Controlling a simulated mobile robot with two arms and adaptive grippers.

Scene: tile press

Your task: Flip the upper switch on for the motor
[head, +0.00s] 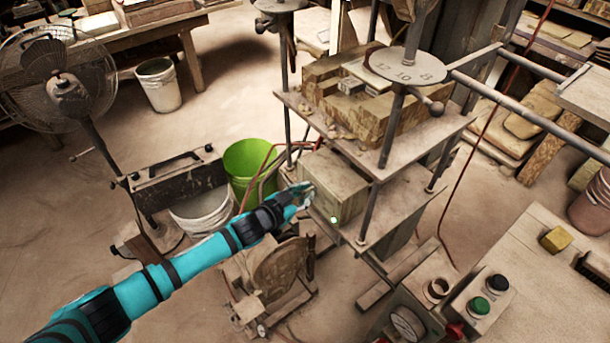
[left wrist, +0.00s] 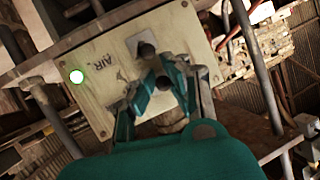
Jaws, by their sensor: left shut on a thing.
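The switch panel (left wrist: 108,75) is a pale plate marked AIR with a lit green light (left wrist: 76,77), seen in the left wrist view. One dark switch knob (left wrist: 147,50) sits on a light plate towards the picture's top. A second dark knob (left wrist: 163,83) is between the fingertips of my left gripper (left wrist: 165,80), which is shut on it. I cannot tell which knob is the upper one on the panel. In the head view my left gripper (head: 302,193) reaches the left face of the press's control box (head: 338,182); the fingertips are small there. My right gripper is not in view.
The press has posts, plates and a round numbered dial (head: 405,66) above the box. A green bucket (head: 247,162) and a white bucket (head: 200,212) stand left of it. A fan (head: 60,85) is at far left. A bench with push buttons (head: 487,293) is at lower right.

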